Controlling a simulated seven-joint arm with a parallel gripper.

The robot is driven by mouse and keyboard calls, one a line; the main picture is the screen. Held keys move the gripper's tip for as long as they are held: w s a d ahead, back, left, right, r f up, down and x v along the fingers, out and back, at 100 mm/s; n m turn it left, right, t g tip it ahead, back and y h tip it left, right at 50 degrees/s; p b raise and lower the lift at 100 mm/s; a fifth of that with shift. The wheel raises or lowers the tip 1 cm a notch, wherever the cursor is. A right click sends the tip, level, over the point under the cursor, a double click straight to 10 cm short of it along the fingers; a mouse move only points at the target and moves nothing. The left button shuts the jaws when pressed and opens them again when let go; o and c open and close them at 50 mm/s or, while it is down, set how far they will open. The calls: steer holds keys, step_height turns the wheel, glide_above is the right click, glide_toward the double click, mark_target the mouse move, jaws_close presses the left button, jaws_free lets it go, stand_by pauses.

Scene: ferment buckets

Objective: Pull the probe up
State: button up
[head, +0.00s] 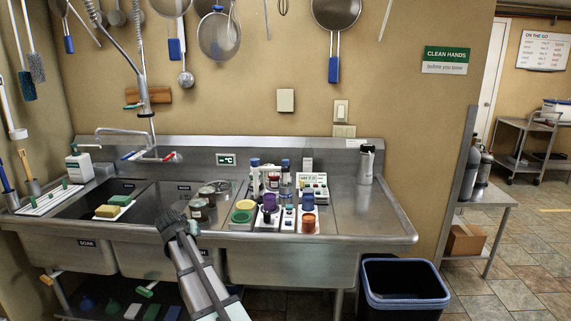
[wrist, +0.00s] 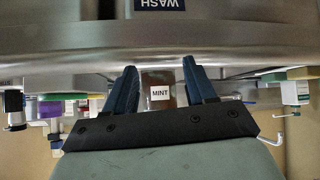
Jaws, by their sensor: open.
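My gripper (head: 174,218) is in front of the sink's rim in the head view. Its two dark fingers (wrist: 159,66) are apart in the wrist view, with nothing held between them. A MINT label (wrist: 160,93) shows in the gap beyond the fingers. I cannot clearly pick out the probe. Slim upright pieces with blue tops (head: 254,163) stand among the instruments to the right of my gripper, near a white panelled device (head: 314,184).
Small jars (head: 208,193) stand just behind my gripper, and a green and yellow dish (head: 242,212) lies to its right. A sponge (head: 107,211) sits by the left basin. The right drainboard (head: 372,212) is mostly clear, with a steel bottle (head: 366,165) at its back.

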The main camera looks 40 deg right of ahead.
steer(key=d+r+m+t+h, duration=0.2)
steer(key=d+r, duration=1.1)
steer(key=r, duration=0.2)
steer(key=h, duration=0.2)
glide_toward(285, 160)
steer(key=shift+m, duration=0.4)
steer(key=x, duration=1)
steer(key=shift+d+f, duration=0.1)
steer(key=shift+f, duration=0.05)
jaws_close()
